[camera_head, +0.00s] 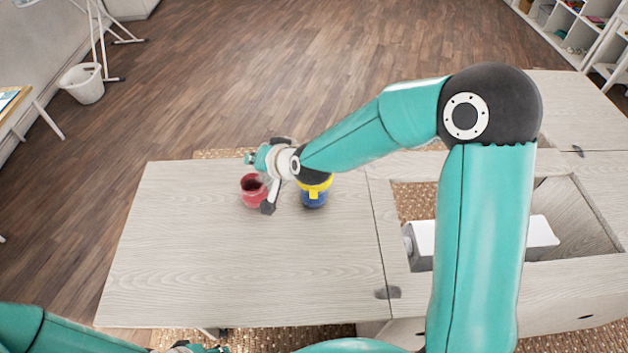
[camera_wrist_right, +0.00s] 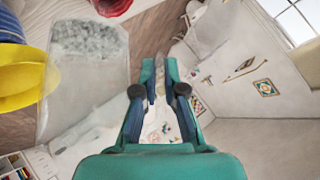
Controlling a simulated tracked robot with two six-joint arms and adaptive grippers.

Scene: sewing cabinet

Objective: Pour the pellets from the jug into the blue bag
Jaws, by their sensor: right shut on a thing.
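The blue bag (camera_head: 314,198) with a yellow rim (camera_head: 318,186) stands on the table, partly hidden by my right wrist. Its rim (camera_wrist_right: 22,78) fills the left edge of the right wrist view. The clear jug (camera_wrist_right: 75,95) shows there beside my right fingers, with grey pellets (camera_wrist_right: 88,42) gathered toward its upper end in the picture. My right gripper (camera_wrist_right: 160,70) is shut on the jug; the grip point is hard to see. In the head view it (camera_head: 266,180) is just left of the bag. My left gripper (camera_head: 195,348) is mostly cut off at the bottom edge.
A red pot (camera_head: 252,192) stands left of the bag, close to my right gripper. The left tabletop (camera_head: 180,260) is clear. At right, an opening in the cabinet holds a white machine (camera_head: 480,240). My right arm covers part of it.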

